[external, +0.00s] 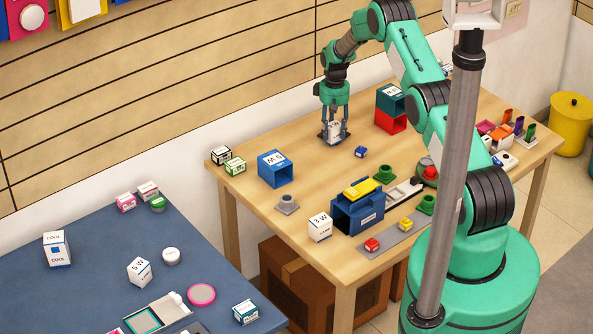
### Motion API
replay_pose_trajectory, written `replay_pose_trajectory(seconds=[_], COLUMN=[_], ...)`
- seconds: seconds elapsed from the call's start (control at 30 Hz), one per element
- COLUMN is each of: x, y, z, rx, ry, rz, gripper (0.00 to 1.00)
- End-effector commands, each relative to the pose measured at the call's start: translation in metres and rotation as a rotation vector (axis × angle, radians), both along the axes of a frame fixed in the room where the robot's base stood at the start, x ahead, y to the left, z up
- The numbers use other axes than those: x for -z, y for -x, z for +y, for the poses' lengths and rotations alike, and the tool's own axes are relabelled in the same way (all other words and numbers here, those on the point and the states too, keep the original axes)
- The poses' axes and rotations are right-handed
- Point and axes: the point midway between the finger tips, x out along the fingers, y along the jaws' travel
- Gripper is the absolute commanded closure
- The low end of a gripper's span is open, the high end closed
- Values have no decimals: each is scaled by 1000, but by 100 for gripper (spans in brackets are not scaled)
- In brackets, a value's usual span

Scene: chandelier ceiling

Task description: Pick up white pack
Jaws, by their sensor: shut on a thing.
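My gripper (334,134) points down over the back part of the wooden table, left of the red and dark teal boxes. Its fingers are shut on a small white pack (335,127), which shows between them. A dark flat shape lies right under the pack; I cannot tell whether the pack touches it or the table. Another white pack (320,228), marked "3 W", stands at the table's front left edge, apart from my gripper.
The wooden table (250,195) also holds a blue open box (275,168), a dark blue bin (358,212), a red box (390,121) and a small blue block (361,152). A blue table (90,250) with several packs stands at left.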

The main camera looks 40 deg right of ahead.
Motion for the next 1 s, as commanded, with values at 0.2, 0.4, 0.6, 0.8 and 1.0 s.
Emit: replay_pose_trajectory(seconds=[0.2, 0.4, 0.6, 0.8, 1.0], x=[-11, -30, -37, -40, -42], y=[-1, -1, 19, 46, 76], z=[0, 0, 6, 16, 26], rx=[0, 0, 0, 0, 0], ry=[1, 1, 0, 0, 0], rz=[-2, -2, 0, 0, 1], gripper=[90, 90, 90, 90, 90])
